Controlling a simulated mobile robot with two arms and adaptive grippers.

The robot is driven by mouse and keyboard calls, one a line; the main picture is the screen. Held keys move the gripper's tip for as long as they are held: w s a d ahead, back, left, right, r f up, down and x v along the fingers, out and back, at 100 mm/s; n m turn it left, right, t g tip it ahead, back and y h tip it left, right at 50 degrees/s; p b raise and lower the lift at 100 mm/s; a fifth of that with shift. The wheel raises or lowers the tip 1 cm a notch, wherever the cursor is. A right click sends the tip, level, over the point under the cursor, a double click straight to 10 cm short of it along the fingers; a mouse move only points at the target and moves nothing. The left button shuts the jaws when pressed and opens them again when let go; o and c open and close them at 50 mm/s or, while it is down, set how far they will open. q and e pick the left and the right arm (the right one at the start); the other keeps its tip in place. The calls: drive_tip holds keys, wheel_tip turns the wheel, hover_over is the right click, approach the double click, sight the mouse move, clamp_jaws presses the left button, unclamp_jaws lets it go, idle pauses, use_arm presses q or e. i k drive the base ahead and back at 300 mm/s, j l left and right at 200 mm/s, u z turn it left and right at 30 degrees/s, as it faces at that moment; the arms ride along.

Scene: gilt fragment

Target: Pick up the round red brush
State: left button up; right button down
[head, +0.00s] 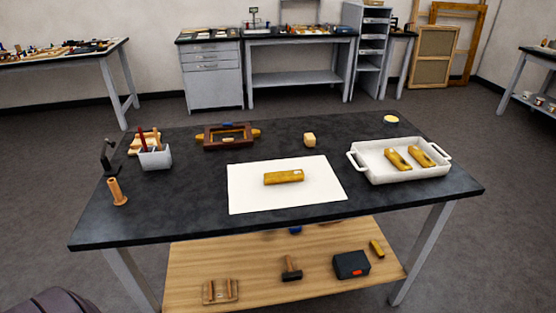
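A grey cup (155,160) stands upright on the left part of the dark-topped table. Slim tools stick up out of it, among them a red one (142,140) leaning left, which looks like the round red brush. Its lower end is hidden inside the cup, and it is too small to make out its tip. Neither of my grippers is in view.
The dark table (200,212) holds a white sheet (250,198) with a gilt piece (284,177), and a white tray (400,176) at right. A wooden cylinder (117,192), a dark clamp-like tool (109,157) and a wooden rack (142,135) stand close around the cup.

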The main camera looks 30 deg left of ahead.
sight(144, 141)
drive_tip(key=j+u, duration=0.2)
drive_tip(key=u, duration=0.7)
